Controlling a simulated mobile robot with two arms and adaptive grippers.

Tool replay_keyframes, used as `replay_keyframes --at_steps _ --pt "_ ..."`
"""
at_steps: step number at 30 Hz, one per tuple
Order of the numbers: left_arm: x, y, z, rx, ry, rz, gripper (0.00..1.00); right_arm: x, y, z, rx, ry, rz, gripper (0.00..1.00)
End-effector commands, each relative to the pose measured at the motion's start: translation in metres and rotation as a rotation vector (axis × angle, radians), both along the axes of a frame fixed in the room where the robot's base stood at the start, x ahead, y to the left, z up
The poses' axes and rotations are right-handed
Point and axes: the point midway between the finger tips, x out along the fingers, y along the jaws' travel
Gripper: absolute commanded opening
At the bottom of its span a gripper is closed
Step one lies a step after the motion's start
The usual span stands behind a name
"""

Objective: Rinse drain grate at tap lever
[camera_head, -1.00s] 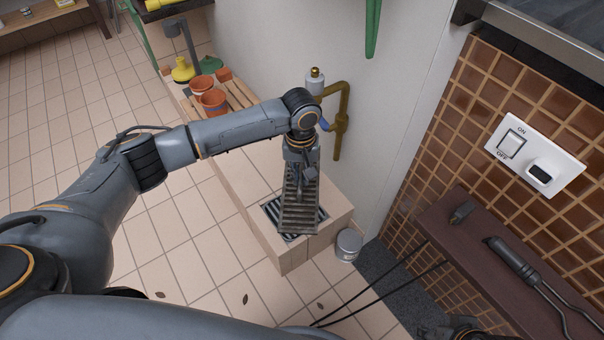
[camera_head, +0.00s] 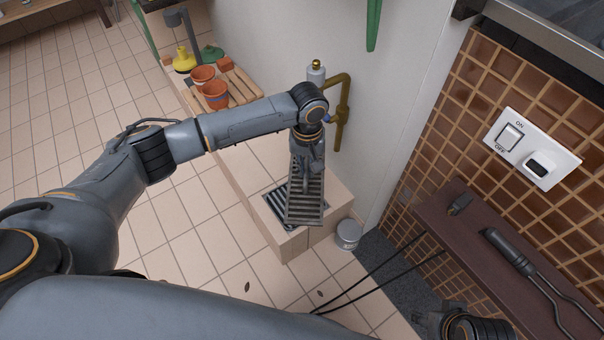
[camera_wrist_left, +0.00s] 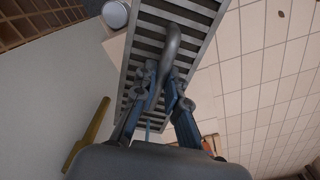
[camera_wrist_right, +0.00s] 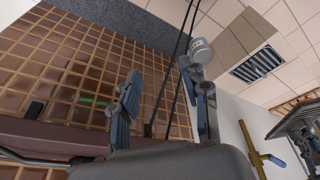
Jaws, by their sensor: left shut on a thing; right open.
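The drain grate (camera_head: 305,210) is a grey slatted metal rectangle with a curved handle (camera_wrist_left: 172,50). My left gripper (camera_head: 307,178) is shut on that handle and holds the grate over the tiled ledge, partly covering the dark striped drain (camera_head: 279,204). The left wrist view shows the fingers (camera_wrist_left: 164,84) around the handle. A brass tap pipe (camera_head: 342,110) runs on the wall behind the left wrist, with a blue lever (camera_head: 326,119) partly hidden by the wrist. My right gripper (camera_wrist_right: 163,95) is open and empty near the brown shelf.
A small metal can (camera_head: 348,234) stands beside the ledge. Terracotta pots (camera_head: 215,94) sit on a wooden rack at the back. The brown shelf (camera_head: 480,235) holds tools at right, below an on/off switch (camera_head: 509,137). Dark cables cross the floor.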

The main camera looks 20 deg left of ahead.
Motion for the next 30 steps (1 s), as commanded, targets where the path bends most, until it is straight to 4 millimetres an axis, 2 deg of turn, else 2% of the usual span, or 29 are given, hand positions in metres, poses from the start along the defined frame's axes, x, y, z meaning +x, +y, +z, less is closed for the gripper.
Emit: replay_keyframes --at_steps 8,30 --pt "0.001 0.001 0.001 -0.001 -0.002 0.000 0.00 0.007 0.001 0.004 0.003 -0.020 0.001 0.45" --pt "0.001 0.007 0.001 -0.002 -0.001 0.001 0.00 0.007 0.004 -0.029 0.006 0.011 0.000 0.45"
